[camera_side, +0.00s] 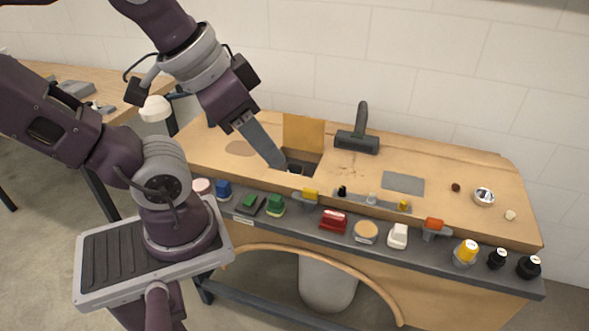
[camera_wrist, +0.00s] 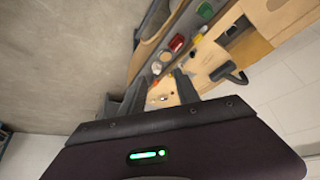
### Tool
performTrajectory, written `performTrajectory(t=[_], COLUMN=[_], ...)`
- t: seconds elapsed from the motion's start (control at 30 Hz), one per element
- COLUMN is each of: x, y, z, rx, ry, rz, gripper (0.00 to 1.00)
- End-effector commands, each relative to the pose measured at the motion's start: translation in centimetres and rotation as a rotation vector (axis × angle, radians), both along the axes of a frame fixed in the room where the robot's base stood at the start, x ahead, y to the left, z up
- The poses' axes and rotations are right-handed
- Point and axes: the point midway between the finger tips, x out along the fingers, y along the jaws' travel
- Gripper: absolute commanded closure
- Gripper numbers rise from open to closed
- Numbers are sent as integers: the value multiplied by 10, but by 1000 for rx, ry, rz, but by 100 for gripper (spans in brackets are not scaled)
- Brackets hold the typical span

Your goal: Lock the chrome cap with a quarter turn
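A small round silver cap with a pale top (camera_side: 484,197), probably the chrome cap, sits on the right part of the wooden bench top in the side view. A small pale round spot between my fingers in the wrist view (camera_wrist: 163,98) may be the same cap; it is too small to be sure. My gripper (camera_side: 281,164) is far to the left of it, pointing down beside the open recess. In the wrist view my gripper (camera_wrist: 158,93) has its fingers apart, with nothing held between them.
An upright tan flap (camera_side: 303,133) stands behind the recess. A dark-handled tool (camera_side: 358,138) and a grey plate (camera_side: 403,183) lie on the bench (camera_side: 450,212). Several coloured buttons and knobs, including a yellow one (camera_side: 466,251), line the grey front ledge. Bench around the cap is mostly clear.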

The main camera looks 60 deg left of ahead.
Motion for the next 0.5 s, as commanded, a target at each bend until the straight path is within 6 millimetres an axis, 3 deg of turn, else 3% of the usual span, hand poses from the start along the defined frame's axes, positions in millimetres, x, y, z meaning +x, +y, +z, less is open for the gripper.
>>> performTrajectory(t=[0.07,0.13,0.27,0.37,0.4,0.5], x=[8,31,107,165,183,213], y=[1,6,42,94,119,188], z=[2,5,-3,-34,-53,-112], rx=[-28,-107,-324,-460,-502,-570], ry=[16,57,168,233,253,280], rz=[44,170,614,1010,1173,1574], gripper=[65,65,65,65,65,65])
